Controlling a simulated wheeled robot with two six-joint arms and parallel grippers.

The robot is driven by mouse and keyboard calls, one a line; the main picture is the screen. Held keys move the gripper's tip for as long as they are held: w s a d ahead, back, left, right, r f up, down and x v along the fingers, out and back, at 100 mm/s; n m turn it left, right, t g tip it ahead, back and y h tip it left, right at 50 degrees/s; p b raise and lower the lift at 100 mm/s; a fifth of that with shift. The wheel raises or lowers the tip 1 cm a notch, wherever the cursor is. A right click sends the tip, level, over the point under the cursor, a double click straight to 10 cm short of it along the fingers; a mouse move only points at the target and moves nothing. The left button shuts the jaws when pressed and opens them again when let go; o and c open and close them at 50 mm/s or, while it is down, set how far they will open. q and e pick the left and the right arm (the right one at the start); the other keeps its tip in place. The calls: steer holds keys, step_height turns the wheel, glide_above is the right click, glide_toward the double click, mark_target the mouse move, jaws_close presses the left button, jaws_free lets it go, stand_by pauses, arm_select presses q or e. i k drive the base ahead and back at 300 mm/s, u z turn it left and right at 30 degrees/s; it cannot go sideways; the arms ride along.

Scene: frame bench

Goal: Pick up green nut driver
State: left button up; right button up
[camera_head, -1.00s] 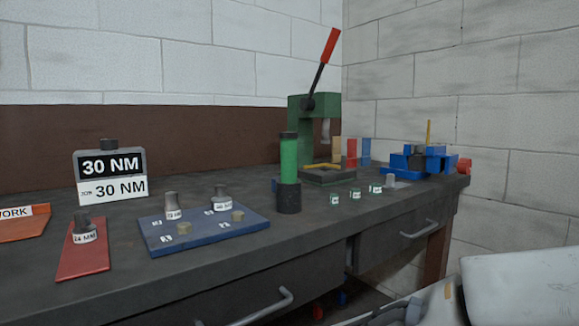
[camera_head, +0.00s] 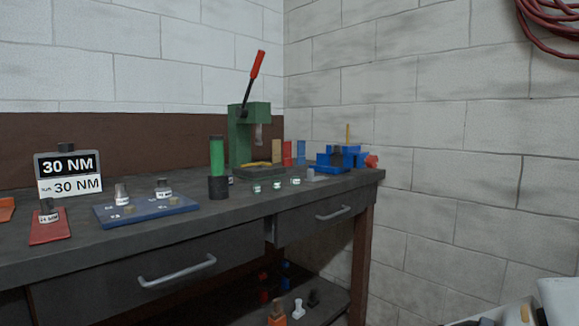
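The green nut driver (camera_head: 217,155) stands upright on the workbench, left of the green press. Its handle is green with a dark top end. Its lower end is hidden in a black cup-like holder (camera_head: 218,187). Neither gripper shows in the head view. Only pale links of my own arm show at the bottom right corner, well away from the nut driver.
The green press (camera_head: 249,135) with a red-tipped lever stands behind. A blue board (camera_head: 187,205) with sockets, a red mat (camera_head: 49,234) and a 30 NM display (camera_head: 68,172) lie left. A blue vise (camera_head: 340,158) sits right. Drawer handles (camera_head: 178,272) protrude in front. Lower-shelf items (camera_head: 298,309) show below.

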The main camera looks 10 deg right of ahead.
mark_target(216, 141)
steer(key=z, duration=0.15)
steer(key=k, duration=0.5)
steer(key=z, duration=1)
steer(key=i, duration=1.45)
steer(key=u, duration=1.2)
steer(key=i, duration=0.55)
steer(key=u, duration=0.6)
